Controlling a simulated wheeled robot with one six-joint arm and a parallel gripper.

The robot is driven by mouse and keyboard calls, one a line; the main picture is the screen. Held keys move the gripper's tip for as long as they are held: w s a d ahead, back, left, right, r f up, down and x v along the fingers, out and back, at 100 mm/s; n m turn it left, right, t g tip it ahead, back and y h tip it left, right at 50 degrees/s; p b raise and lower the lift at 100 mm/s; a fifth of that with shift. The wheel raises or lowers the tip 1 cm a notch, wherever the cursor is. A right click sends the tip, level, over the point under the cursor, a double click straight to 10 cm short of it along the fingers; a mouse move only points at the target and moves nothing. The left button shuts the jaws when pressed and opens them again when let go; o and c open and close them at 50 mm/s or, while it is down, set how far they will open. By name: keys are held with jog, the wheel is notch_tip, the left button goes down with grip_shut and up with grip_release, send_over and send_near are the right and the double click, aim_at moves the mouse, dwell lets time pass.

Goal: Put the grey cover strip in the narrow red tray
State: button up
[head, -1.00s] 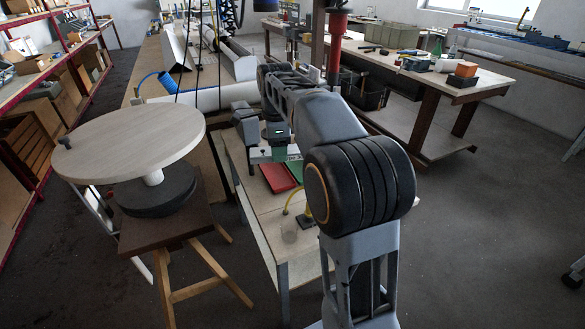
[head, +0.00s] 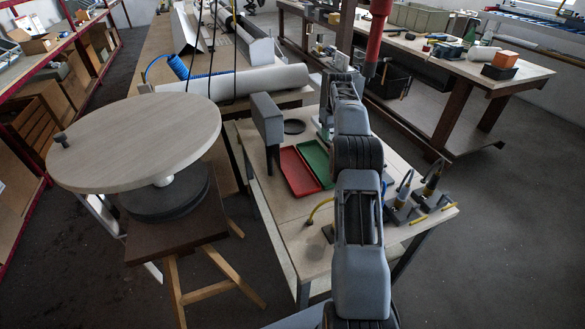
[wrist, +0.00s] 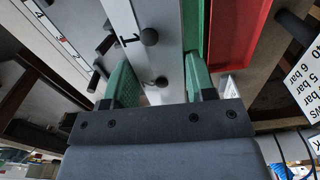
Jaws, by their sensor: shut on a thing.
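My gripper shows in the wrist view (wrist: 160,85), its two green-padded fingers set apart and shut on a long grey piece (wrist: 168,35), which looks like the grey cover strip. The strip runs up the picture between the fingers; its ends are hidden. The narrow red tray (head: 299,171) lies on the small table and looks empty in the head view. It also shows right of my gripper in the wrist view (wrist: 245,35).
A green tray (head: 317,159) lies beside the red one. Tools in holders (head: 401,208) stand at the table's right. A round wooden turntable (head: 137,142) is left.

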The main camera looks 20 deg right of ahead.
jog(key=shift+w+f, duration=0.1)
jog(key=shift+f, duration=0.15)
jog(key=a+f+b, duration=0.1)
jog(key=a+f, duration=0.3)
jog(key=a, duration=0.5)
send_over(298, 176)
jog(key=shift+n, duration=0.3)
jog(key=f, duration=0.4)
jog(key=shift+d+f, duration=0.35)
jog(key=shift+d, duration=0.05)
jog(key=shift+a+f, duration=0.4)
jog(key=shift+f, duration=1.7)
jog(key=shift+f, duration=0.1)
jog(key=o, duration=0.7)
jog(key=shift+f, duration=0.1)
jog(key=shift+o, duration=0.8)
